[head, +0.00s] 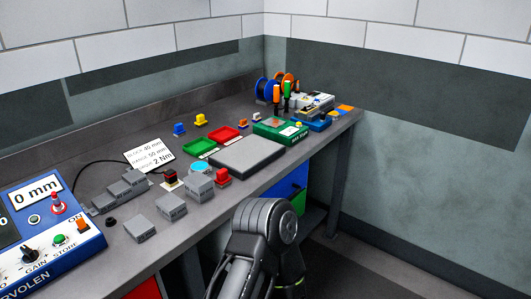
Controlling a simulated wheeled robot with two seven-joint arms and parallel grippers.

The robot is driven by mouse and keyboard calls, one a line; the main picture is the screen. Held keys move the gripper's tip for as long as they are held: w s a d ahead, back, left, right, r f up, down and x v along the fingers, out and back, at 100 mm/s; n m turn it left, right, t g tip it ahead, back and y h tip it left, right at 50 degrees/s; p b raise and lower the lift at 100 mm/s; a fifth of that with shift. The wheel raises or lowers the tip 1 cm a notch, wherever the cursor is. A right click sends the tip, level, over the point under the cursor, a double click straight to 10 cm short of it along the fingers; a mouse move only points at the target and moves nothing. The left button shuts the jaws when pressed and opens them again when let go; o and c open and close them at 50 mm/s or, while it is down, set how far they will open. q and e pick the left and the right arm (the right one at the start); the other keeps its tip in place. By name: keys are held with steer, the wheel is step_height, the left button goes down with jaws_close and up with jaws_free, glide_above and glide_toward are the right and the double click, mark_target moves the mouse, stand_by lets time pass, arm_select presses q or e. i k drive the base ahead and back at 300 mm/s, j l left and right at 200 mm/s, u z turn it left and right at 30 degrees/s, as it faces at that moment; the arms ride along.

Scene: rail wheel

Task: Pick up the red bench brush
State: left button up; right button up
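I cannot make out a red bench brush in the head view. One of my dark arm links rises at the bottom centre, in front of the bench edge, and hides part of the bench's front. Neither of my grippers shows.
The grey workbench (112,238) runs along the wall to a corner. The blue control box (45,235) stands front left, near several grey blocks (170,205). A grey plate (246,153), green case (280,130) and spools (277,88) stand farther back. Floor at right is clear.

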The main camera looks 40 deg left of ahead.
mark_target(223, 179)
steer(key=i, duration=1.45)
steer(key=u, duration=3.45)
